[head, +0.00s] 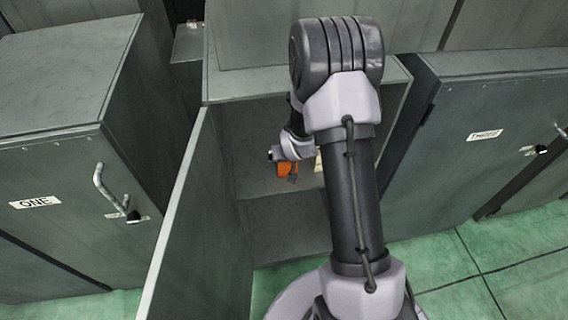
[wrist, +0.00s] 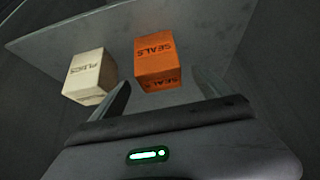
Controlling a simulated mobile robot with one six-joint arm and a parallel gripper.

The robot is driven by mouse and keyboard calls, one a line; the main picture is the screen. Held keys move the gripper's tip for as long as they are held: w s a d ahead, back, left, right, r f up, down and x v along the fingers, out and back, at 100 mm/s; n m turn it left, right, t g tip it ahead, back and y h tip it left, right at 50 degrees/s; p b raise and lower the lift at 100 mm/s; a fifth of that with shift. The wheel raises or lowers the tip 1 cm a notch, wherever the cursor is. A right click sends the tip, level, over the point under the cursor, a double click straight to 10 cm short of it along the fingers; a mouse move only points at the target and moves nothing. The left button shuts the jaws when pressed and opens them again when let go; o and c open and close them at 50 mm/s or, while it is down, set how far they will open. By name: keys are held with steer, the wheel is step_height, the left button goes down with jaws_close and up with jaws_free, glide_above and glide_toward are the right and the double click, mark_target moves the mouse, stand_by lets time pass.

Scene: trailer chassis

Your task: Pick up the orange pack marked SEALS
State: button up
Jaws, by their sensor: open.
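The orange pack marked SEALS (wrist: 157,62) sits on a grey shelf in the wrist view, its lettering upside down. In the head view the orange pack (head: 287,169) shows inside the open middle cabinet, partly hidden by my arm. My gripper (wrist: 165,95) is open in the wrist view, its fingers reaching towards the pack's near side. The pack appears between or just beyond the fingertips; I cannot tell how deep. In the head view the fingers are mostly hidden by my arm.
A cream pack marked PLUGS (wrist: 90,77) stands left of the orange pack in the wrist view, close to the left finger. The middle cabinet's open door (head: 190,220) stands left of my arm. Closed cabinets ONE (head: 60,170) and THREE (head: 475,150) flank it.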

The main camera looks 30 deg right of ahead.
mark_target(283, 167)
steer(key=shift+x, duration=0.9)
steer(key=f+b, duration=0.1)
steer(key=f, duration=0.2)
steer(key=w+f+b, duration=0.1)
steer(key=shift+w+d+f+b, duration=0.15)
steer(key=shift+d+f+b, duration=0.1)
steer(key=shift+b, duration=0.1)
steer(key=shift+w+f, duration=0.2)
steer(key=shift+r, duration=0.2)
steer(key=shift+c, duration=0.7)
steer(key=c, duration=1.6)
